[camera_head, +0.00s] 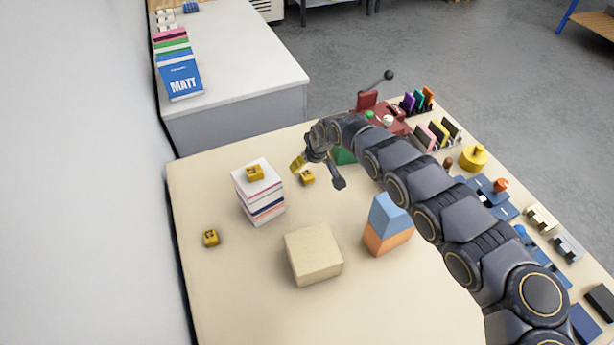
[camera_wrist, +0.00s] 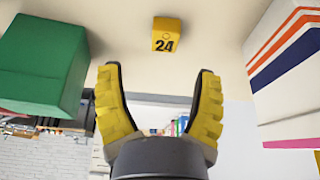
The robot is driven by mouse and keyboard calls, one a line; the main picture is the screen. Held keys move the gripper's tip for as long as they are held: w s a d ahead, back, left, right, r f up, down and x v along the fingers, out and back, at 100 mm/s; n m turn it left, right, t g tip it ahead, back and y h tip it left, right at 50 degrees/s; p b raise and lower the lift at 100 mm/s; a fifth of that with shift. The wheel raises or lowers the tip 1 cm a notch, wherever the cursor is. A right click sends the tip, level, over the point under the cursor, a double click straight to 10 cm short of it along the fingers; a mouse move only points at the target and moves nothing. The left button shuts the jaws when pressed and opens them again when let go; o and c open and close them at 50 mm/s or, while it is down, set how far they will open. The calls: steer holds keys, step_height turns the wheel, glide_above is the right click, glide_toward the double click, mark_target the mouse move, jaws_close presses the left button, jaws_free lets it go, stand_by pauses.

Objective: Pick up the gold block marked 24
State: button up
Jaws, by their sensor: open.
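The gold block marked 24 (camera_wrist: 165,35) sits on the tabletop at the top centre of the wrist view, its dark number readable. It appears to be the gold block (camera_head: 307,178) close to my gripper in the head view, where its number is too small to read. My gripper (camera_wrist: 160,72) is open with yellow-padded fingers. Nothing is between them, and the block lies beyond the fingertips, apart from them. In the head view, my gripper (camera_head: 298,163) is beside the block, partly hidden by my wrist.
A second gold block (camera_head: 255,174) sits on a stack of books (camera_head: 260,203); a third (camera_head: 211,238) lies at left. A green block (camera_wrist: 42,65) flanks the gripper. A beige block (camera_head: 313,256) and blue-on-orange blocks (camera_head: 388,225) stand nearer. The tabletop's front left is clear.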

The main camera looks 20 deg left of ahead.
mark_target(305, 172)
steer(key=x, duration=0.4)
steer(key=shift+s+a+f, duration=0.15)
steer(key=shift+s+f, duration=0.1)
steer(key=shift+f, duration=0.15)
steer(key=shift+w+f, duration=0.15)
steer(key=shift+f, duration=0.15)
jaws_close()
